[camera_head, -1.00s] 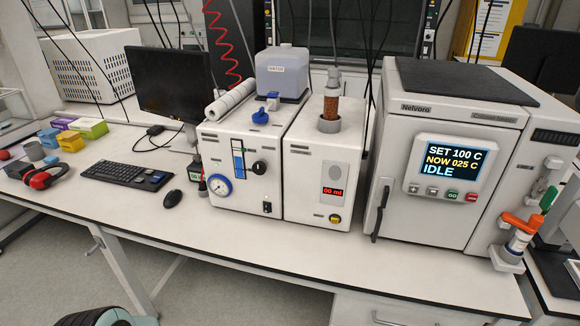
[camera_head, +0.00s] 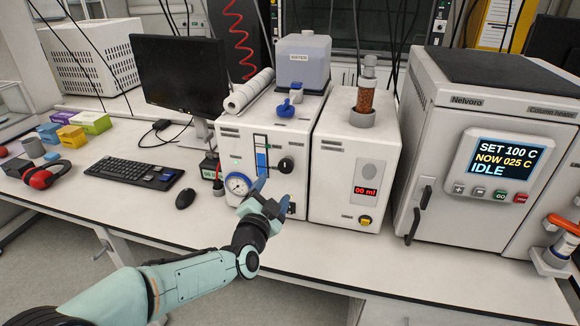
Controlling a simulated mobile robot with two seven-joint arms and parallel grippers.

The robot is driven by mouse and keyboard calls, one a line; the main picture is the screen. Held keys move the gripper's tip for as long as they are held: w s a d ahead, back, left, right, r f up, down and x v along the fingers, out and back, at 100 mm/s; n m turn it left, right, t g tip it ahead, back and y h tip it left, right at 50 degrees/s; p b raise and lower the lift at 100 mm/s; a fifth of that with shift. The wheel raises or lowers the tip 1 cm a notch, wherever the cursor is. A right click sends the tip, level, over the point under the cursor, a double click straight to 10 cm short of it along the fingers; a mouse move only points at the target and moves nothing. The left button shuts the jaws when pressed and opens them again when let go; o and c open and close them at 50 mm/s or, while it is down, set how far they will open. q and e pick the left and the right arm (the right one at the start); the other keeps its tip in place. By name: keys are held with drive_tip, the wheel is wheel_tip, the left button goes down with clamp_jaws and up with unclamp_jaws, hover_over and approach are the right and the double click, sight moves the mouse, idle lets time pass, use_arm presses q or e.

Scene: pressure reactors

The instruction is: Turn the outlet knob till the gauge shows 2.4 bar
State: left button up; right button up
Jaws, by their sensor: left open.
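A white unit has a black round knob (camera_head: 286,165) on its front, right of a blue-filled level tube (camera_head: 261,161). Its label is too small to read. A blue-rimmed round gauge (camera_head: 238,184) sits low on the left of the same front; its reading is too small to tell. A blue valve handle (camera_head: 285,109) is on top of the unit. My left gripper (camera_head: 271,194) is open and empty in front of the unit's lower right front, below the black knob in the picture and right of the gauge. It hides part of the lower front. My right gripper is not in view.
A white unit with a red display (camera_head: 365,191) stands right of the knob unit, then a column heater (camera_head: 453,175). A clear water tank (camera_head: 303,62) stands behind. A mouse (camera_head: 186,198) and keyboard (camera_head: 131,172) lie left. The bench's front strip is mostly clear.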

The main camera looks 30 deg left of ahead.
sight(285, 169)
use_arm(q)
drive_tip(key=p+x, duration=0.1)
drive_tip(key=x, duration=1)
drive_tip(key=shift+w+p, duration=0.35)
drive_tip(key=shift+p, duration=0.05)
drive_tip(key=c, duration=1.1)
drive_tip(key=shift+o, duration=0.2)
